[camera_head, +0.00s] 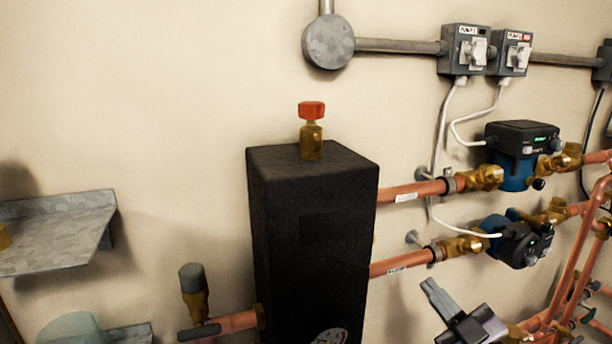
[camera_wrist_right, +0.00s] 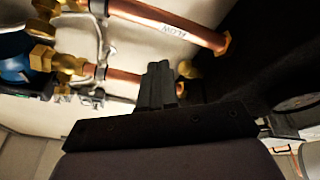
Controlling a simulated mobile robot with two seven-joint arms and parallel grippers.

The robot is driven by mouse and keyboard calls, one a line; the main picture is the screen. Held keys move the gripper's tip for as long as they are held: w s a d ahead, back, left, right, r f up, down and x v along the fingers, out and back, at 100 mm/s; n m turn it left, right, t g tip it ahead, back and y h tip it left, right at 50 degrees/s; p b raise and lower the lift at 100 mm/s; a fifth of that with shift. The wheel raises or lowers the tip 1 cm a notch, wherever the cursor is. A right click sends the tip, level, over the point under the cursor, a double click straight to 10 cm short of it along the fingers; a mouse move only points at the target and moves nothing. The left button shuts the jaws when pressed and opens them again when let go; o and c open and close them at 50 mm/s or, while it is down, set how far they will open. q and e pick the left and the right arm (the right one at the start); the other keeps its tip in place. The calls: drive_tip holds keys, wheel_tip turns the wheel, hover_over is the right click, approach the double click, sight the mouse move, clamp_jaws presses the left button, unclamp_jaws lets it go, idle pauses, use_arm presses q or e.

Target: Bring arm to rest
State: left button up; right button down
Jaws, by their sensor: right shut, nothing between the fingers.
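My right gripper (camera_head: 430,287) shows at the lower right of the head view, grey, with its fingers pointing up and left. It is shut and empty, in front of the copper pipes and to the right of the black box-shaped vessel (camera_head: 310,215). In the right wrist view its dark fingers (camera_wrist_right: 160,85) stand together at the middle with nothing between them. My left gripper is not in view.
A red-capped brass valve (camera_head: 311,130) tops the vessel. Copper pipes (camera_head: 412,191) run right to an upper pump (camera_head: 520,150) and a lower pump (camera_head: 518,240). A metal shelf (camera_head: 60,235) is at left. Bare wall lies above the vessel.

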drive_tip(key=s+f+m+g+h, duration=0.3)
drive_tip(key=s+f+m+g, duration=0.1)
drive_tip(key=s+f, duration=0.7)
drive_tip(key=s+a+f+m+g+h, duration=0.1)
drive_tip(key=s+f+m+g+h, duration=0.2)
drive_tip(key=s+f, duration=0.8)
wheel_tip(320, 180, down, 6)
drive_tip(key=shift+s+f+m+g+h+p, duration=0.25)
drive_tip(key=shift+s+m+g+h+p, duration=0.15)
drive_tip(key=shift+m+g, duration=0.55)
